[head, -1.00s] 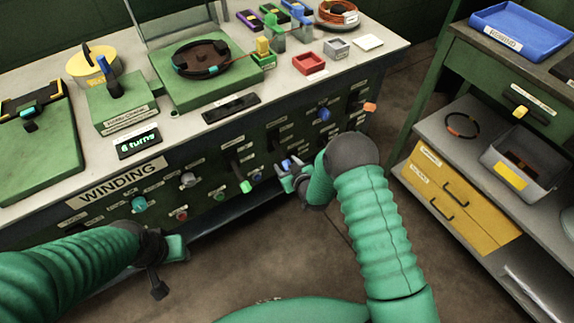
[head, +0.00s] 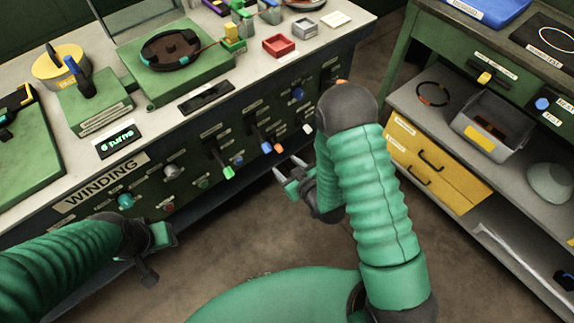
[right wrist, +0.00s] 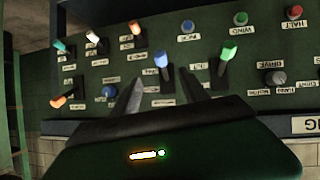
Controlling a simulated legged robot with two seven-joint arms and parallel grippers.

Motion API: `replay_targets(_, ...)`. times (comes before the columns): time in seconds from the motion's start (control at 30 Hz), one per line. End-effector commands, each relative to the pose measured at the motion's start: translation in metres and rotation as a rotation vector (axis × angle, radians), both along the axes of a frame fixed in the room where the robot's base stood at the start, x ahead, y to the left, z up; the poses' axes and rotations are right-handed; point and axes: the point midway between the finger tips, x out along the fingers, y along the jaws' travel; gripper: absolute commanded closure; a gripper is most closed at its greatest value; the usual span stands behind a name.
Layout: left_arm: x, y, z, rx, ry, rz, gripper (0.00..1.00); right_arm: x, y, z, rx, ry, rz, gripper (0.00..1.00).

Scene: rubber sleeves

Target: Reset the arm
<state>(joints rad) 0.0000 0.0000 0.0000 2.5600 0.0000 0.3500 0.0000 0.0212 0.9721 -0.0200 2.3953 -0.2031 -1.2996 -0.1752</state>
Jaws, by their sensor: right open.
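My right gripper (head: 288,172) is open and empty in front of the winding bench's lower control panel, apart from its levers. In the right wrist view its two fingers (right wrist: 163,92) are spread, pointing at the panel, with a blue-tipped lever (right wrist: 161,62) behind the gap. A green-tipped lever (right wrist: 229,54) stands to the right of it. In the head view the green-tipped lever (head: 228,172) is left of my right gripper, and an orange-tipped lever (head: 278,147) is just above it. My left gripper (head: 162,236) hangs low at the left; its jaw opening is unclear.
The winding bench (head: 195,112) carries a green fixture with a dark coil, a red tray (head: 278,45) and a display reading "6 turns" (head: 116,140). At right, a shelf unit holds a grey bin (head: 492,125) and yellow drawers (head: 425,165). The floor between is clear.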

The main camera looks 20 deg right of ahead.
Motion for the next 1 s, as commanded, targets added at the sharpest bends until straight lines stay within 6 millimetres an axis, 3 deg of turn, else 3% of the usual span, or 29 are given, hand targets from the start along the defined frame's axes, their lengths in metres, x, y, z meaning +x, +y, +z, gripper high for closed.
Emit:
replay_targets(0.7, 0.000, 0.000, 0.000, 0.000, 0.000, 0.000, 0.64, 0.001, 0.000, 0.001, -0.001, 0.005, -0.001, 0.48)
replay_targets(0.87, 0.000, 0.000, 0.000, 0.000, 0.000, 0.000, 0.64, 0.001, -0.009, 0.019, -0.022, 0.129, -0.039, 0.48)
replay_targets(1.0, 0.000, 0.000, 0.000, 0.000, 0.000, 0.000, 0.64, -0.026, -0.023, 0.047, -0.036, 0.353, -0.120, 0.48)
